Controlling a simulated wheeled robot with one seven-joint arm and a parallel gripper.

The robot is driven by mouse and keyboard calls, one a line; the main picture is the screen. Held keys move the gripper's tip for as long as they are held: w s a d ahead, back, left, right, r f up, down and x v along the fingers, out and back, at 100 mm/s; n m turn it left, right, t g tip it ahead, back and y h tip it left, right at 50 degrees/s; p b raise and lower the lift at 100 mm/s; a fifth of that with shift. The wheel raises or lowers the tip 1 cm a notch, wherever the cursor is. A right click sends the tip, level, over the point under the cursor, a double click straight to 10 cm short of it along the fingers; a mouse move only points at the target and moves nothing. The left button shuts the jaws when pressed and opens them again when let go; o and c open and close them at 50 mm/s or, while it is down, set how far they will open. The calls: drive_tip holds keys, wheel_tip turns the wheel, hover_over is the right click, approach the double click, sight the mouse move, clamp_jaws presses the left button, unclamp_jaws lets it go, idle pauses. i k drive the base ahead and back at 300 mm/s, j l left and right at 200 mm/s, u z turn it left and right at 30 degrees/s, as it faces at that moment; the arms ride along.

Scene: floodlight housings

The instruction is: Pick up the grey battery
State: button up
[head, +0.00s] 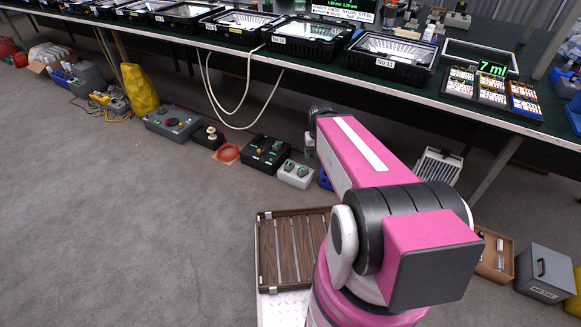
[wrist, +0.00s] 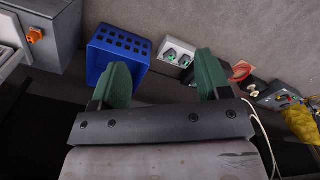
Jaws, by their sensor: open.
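I cannot make out a grey battery for certain in either view. My gripper (wrist: 163,80) shows in the wrist view with its two green-padded fingers wide apart and nothing between them. In the head view my pink arm hides most of the gripper. A pale grey box with green-marked sockets (wrist: 179,52) lies on the floor beyond the fingers in the wrist view. It also shows under the bench in the head view (head: 296,174).
A blue crate (wrist: 120,45) stands beside the left finger. A long bench (head: 270,58) carries several black floodlight housings (head: 306,41). Under it lie a black control box (head: 265,153), a red ring (head: 228,153) and a yellow bag (head: 140,88). The carpet (head: 120,220) at left is clear.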

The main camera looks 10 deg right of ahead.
sight(289, 165)
drive_tip(key=j+z, duration=0.15)
drive_tip(key=z, duration=0.2)
drive_tip(key=i+j+z, duration=0.1)
drive_tip(key=z, duration=0.25)
drive_tip(key=j+z, duration=0.5)
drive_tip(key=j, duration=2.15)
